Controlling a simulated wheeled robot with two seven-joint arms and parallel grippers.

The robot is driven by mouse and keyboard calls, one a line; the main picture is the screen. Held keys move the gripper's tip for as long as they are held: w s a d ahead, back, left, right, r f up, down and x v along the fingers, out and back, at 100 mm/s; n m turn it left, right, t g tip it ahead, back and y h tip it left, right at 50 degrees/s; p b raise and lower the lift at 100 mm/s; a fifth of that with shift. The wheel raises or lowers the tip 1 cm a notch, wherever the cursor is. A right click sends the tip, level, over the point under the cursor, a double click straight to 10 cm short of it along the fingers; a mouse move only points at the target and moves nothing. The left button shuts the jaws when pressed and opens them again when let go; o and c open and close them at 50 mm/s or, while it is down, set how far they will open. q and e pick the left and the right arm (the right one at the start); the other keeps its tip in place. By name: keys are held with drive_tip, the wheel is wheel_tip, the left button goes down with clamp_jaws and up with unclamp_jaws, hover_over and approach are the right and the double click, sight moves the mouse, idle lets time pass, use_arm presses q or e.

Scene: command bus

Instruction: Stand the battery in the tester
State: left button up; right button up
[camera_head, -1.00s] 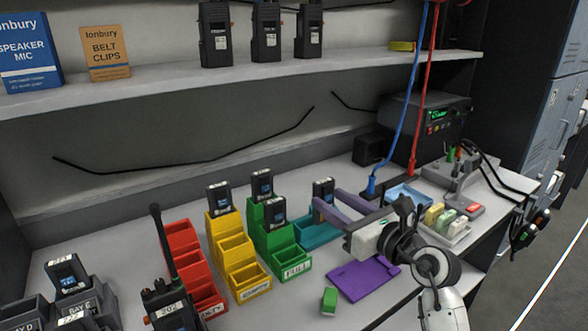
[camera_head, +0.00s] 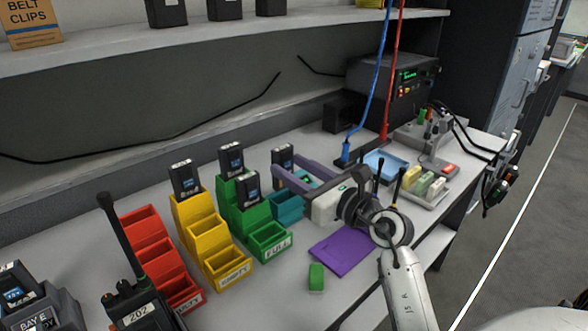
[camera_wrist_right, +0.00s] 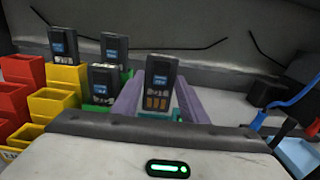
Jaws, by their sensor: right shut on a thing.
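My right gripper (camera_head: 287,168) is shut on a black battery (camera_head: 283,155), its purple-grey fingers on either side of it. The battery is upright at the teal bin (camera_head: 289,208). In the right wrist view the battery (camera_wrist_right: 159,82) stands between the fingers, with its label and gold contacts facing me. Teal shows just below it; whether its bottom is clear of the bin I cannot tell. My left gripper is out of view.
Red (camera_head: 150,245), yellow (camera_head: 207,235) and green (camera_head: 262,238) stepped bins stand to the left; other batteries stand in the yellow and green ones. A blue tray (camera_head: 385,164), coloured blocks and hanging blue and red cables lie towards the device. A purple mat (camera_head: 342,252) lies in front.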

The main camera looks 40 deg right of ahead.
drive_tip(key=shift+f+b, duration=1.8)
drive_tip(key=shift+b, duration=0.1)
drive_tip(key=shift+f+b, duration=0.6)
drive_tip(key=shift+b, duration=0.05)
drive_tip(key=shift+f, duration=0.5)
drive_tip(key=shift+f, duration=0.25)
drive_tip(key=o, duration=1.2)
